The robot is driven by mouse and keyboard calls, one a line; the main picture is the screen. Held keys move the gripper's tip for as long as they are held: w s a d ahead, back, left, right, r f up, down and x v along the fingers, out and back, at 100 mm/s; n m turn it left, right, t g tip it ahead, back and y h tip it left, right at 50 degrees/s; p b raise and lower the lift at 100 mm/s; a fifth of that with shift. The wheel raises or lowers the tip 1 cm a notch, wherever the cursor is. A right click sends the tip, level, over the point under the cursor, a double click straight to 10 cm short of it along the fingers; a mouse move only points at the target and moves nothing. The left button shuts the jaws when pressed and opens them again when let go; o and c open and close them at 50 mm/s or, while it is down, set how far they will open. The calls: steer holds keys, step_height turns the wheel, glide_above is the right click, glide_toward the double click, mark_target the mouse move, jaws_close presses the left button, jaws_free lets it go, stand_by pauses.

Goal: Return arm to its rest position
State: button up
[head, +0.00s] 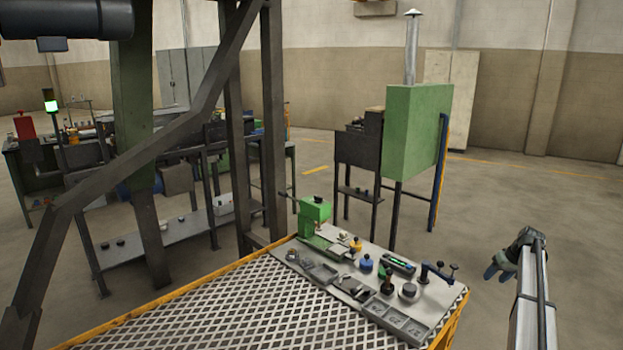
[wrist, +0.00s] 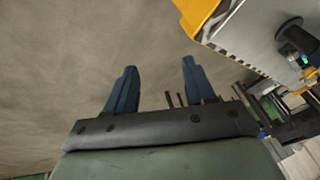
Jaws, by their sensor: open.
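My gripper shows in the wrist view (wrist: 158,88), with its two blue fingers spread wide apart and nothing between them. Bare floor lies behind the fingers. In the head view my gripper (head: 493,268) is at the right, partly hidden by the arm's end, to the right of the bench and apart from it. The bench's control panel (head: 340,262) carries a green box, several knobs and levers, and small trays. In the wrist view a corner of the yellow-edged bench (wrist: 200,14) is at the upper right, clear of the fingers.
Dark steel posts and a diagonal brace (head: 150,150) stand at the left of the head view. A green cabinet with a flue (head: 412,130) stands behind the panel. The tread-plate deck (head: 230,315) is bare. Open floor (head: 540,200) lies at the right.

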steer(key=s+d+f+m+t, duration=0.1)
steer(key=s+d+f+m, duration=0.15)
steer(key=f, duration=0.35)
steer(key=s+a+f+g, duration=0.2)
steer(key=s+a+f, duration=0.5)
steer(key=a+f, duration=0.3)
steer(key=s+a+f+n+g, duration=0.1)
steer(key=s+a+f, duration=0.7)
steer(key=a, duration=0.4)
steer(key=s+a+f+g, duration=0.2)
steer(key=s+a+f, duration=0.4)
steer(key=a+f, duration=0.45)
steer(key=s+a+f+n+g, duration=0.1)
steer(key=s+a+f+g, duration=0.15)
steer(key=s+a, duration=0.6)
steer(key=s+a+f+g, duration=0.1)
steer(key=s+a+f, duration=0.35)
steer(key=s, duration=0.65)
steer(key=s+a+g+h, duration=0.1)
steer(key=s+a, duration=0.1)
steer(key=s, duration=0.8)
steer(key=s+a+r+n+g+h, duration=0.1)
steer(key=s+a+g, duration=0.1)
steer(key=s, duration=0.8)
steer(key=shift+s+a, duration=0.35)
steer(key=shift+a, duration=0.5)
